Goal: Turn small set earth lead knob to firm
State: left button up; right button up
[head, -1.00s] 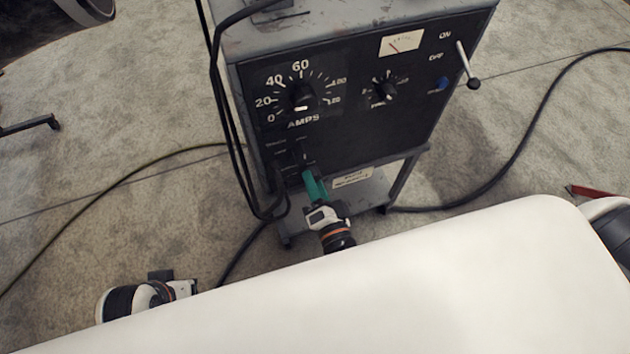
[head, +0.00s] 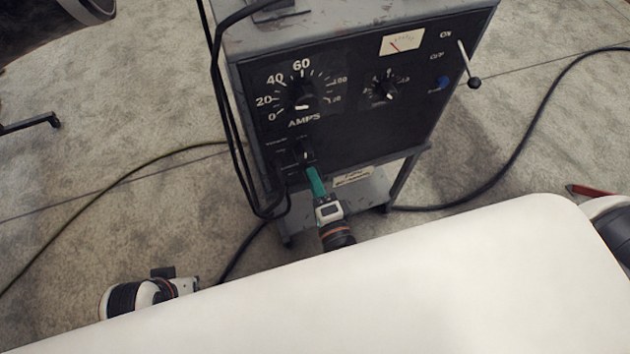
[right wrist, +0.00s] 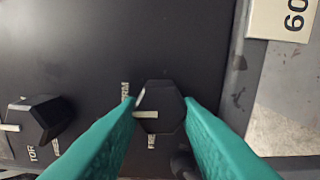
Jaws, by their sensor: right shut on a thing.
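My right gripper (head: 309,168) has teal fingers and reaches the lower left of the machine's black front panel (head: 350,140). In the right wrist view, its two fingertips (right wrist: 160,104) press on both sides of a small dark faceted knob (right wrist: 160,107). The knob's white pointer line lies across its left part. Partly hidden white lettering, ending in "RM", stands just left of the knob, and more lettering lies below it. In the head view the knob is small and partly hidden by the fingers. My left gripper (head: 175,284) is low at the left, near the floor; its fingers are unclear.
A second dark knob (right wrist: 38,118) sits left of the held one in the wrist view. Above are the large amps dial (head: 303,97), a smaller dial (head: 381,92), a meter (head: 401,43) and a lever (head: 468,65). Black cables (head: 225,110) hang along the machine's left side.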

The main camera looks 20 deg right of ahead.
jog(key=o, duration=1)
jog(key=shift+c, duration=0.2)
pick_arm(q)
jog(key=shift+p+x, duration=0.35)
jog(key=shift+x, duration=0.85)
pick_arm(e)
jog(key=s, duration=1.2)
jog(key=shift+d, duration=0.2)
pick_arm(q)
jog(key=shift+s+d, duration=0.1)
